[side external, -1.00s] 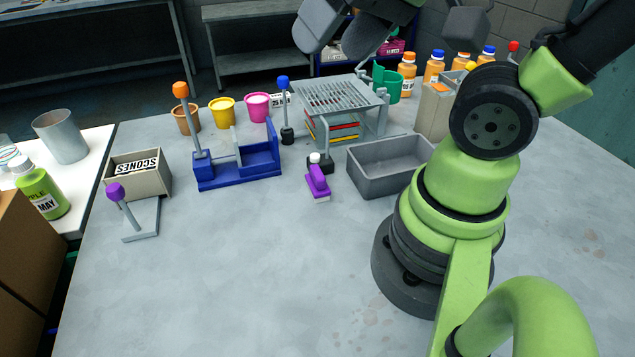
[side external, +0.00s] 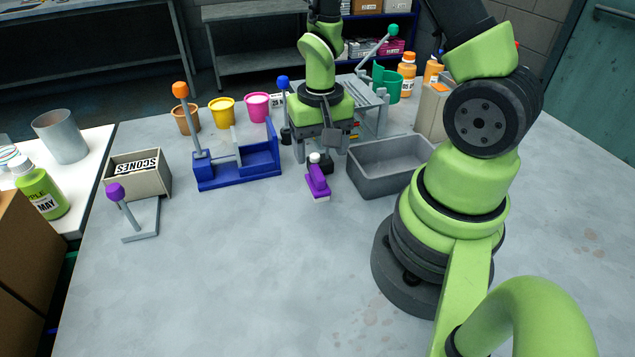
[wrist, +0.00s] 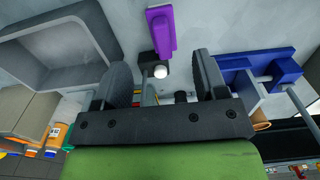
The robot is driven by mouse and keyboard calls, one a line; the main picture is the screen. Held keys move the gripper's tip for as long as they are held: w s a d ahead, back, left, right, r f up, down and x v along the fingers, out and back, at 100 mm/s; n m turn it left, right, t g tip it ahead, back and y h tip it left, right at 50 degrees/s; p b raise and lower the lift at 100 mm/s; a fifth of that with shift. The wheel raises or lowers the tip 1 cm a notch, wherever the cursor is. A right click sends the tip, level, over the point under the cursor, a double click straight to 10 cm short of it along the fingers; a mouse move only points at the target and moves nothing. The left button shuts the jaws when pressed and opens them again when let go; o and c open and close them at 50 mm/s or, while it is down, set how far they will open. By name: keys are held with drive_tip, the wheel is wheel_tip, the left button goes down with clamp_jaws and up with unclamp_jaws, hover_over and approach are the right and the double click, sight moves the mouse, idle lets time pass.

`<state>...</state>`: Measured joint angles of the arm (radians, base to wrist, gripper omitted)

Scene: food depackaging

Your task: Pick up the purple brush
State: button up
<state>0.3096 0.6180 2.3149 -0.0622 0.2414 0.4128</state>
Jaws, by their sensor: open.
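The purple brush (side external: 317,181) lies on the grey table, with pale bristles along its near edge. It also shows at the top of the wrist view (wrist: 161,31). A small black holder with a white knob (side external: 314,158) stands just behind it. My gripper (wrist: 159,78) is open and empty, its dark fingers wide apart. In the side view it hangs behind the brush, above the knob and close to the metal rack, with its fingers partly hidden there. It is not touching the brush.
A grey bin (side external: 378,178) stands right of the brush. A blue fixture (side external: 240,172) with an orange-knobbed lever is to the left. A metal rack (side external: 376,103) is behind. A SCONES box (side external: 138,174) sits at far left. The table front is clear.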

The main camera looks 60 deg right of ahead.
sight(318, 173)
drive_tip(key=shift+w+a+f, duration=0.1)
drive_tip(key=shift+a+f, duration=0.05)
drive_tip(key=shift+f, duration=3.85)
drive_tip(key=c, duration=1.1)
drive_tip(key=shift+r, duration=0.1)
wheel_tip(318, 173, up, 10)
drive_tip(key=shift+f, duration=0.1)
